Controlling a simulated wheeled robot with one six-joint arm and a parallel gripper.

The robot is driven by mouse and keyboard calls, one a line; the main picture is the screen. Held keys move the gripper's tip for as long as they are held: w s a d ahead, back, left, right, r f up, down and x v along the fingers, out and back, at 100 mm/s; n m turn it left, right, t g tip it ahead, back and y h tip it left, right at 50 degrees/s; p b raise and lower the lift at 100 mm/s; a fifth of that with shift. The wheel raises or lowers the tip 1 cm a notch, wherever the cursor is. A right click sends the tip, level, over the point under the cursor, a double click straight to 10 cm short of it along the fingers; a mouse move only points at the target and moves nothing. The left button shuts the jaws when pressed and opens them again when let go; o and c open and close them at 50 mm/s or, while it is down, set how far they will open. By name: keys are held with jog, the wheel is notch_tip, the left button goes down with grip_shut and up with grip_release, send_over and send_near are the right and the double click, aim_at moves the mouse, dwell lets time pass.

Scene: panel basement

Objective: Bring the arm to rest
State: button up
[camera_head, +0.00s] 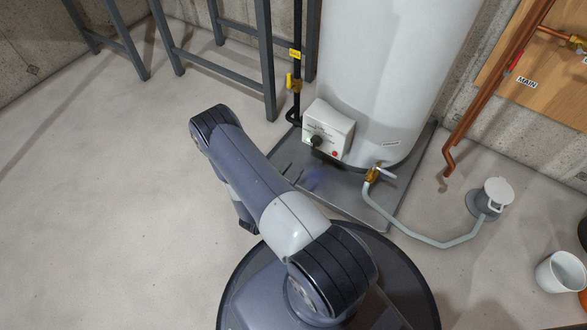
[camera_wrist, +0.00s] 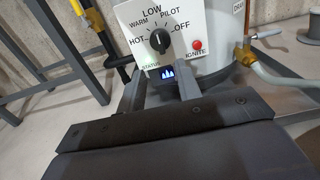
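My arm (camera_head: 255,180) reaches up and left from my base in the head view, bent at its far joint. My gripper (camera_wrist: 160,77) shows at the lower middle of the wrist view. Its two fingers are apart with nothing between them; the gap faces the heater's control box. The white control box (camera_head: 328,128) is also large in the wrist view (camera_wrist: 136,20). Its black knob (camera_wrist: 159,41) is just beyond and above the fingertips, apart from them. The status window (camera_wrist: 167,73) shows blue flames. The gripper is not clearly seen in the head view.
The white water heater (camera_head: 385,70) stands on a grey metal tray (camera_head: 362,208). A drain valve (camera_head: 373,174) feeds a hose (camera_head: 436,244) to a floor drain (camera_head: 483,203). A grey metal frame (camera_head: 268,70) stands behind left. A white bucket (camera_head: 558,272) is at right. Left floor is clear.

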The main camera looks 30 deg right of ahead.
aim_at(312, 146)
jog(key=b+x, duration=0.3)
jog(key=x, duration=0.7)
jog(key=shift+d, duration=0.15)
jog(key=shift+w+d, duration=0.25)
jog(key=shift+d, duration=0.05)
jog(key=shift+a+n, duration=0.1)
jog(key=shift+n, duration=0.5)
